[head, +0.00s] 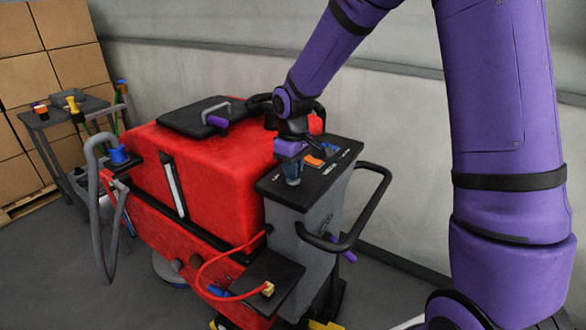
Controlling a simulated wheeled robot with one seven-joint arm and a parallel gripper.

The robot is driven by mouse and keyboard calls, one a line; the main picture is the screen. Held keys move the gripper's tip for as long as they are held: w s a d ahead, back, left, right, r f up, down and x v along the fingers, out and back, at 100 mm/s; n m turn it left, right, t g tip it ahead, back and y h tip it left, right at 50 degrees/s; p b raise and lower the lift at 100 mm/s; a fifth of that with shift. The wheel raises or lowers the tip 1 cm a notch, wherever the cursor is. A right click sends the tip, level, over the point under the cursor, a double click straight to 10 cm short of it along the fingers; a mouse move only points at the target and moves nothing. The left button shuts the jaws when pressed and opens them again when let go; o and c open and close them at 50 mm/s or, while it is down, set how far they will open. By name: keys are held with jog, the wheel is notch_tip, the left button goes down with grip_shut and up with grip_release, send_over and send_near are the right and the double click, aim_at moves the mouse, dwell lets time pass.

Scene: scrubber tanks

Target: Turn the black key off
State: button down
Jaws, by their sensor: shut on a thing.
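The red floor scrubber (220,175) stands in the middle of the head view. Its grey column carries a black control panel (325,166) on top. My gripper (292,178) comes down from above onto the panel's left part. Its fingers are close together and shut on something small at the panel. The black key itself does not show clearly; the fingers hide that spot, and I cannot tell which way the key is turned.
Orange (313,160) and blue (328,150) controls sit on the panel close to my gripper. A black loop handle (374,208) sticks out right of the column. A red cable (203,272) hangs in front. A small cart (62,128) and stacked boxes (60,60) stand at left.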

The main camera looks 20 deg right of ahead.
dwell(0.3)
jog(key=c, duration=1.1)
grip_release()
jog(key=shift+c, duration=0.2)
jog(key=shift+r, duration=0.1)
notch_tip(320, 180, up, 11)
jog(key=shift+f, duration=0.2)
jog(key=s+d+r+m+t, duration=0.35)
jog(key=s+r, duration=0.65)
jog(key=s, duration=0.4)
jog(key=s+d+m+t, duration=0.2)
jog(key=s+d+m, duration=0.1)
jog(key=s, duration=1.2)
jog(key=shift+s+d+r+m, duration=0.15)
jog(key=shift+d+r+m, duration=0.05)
jog(key=shift+r+m, duration=0.25)
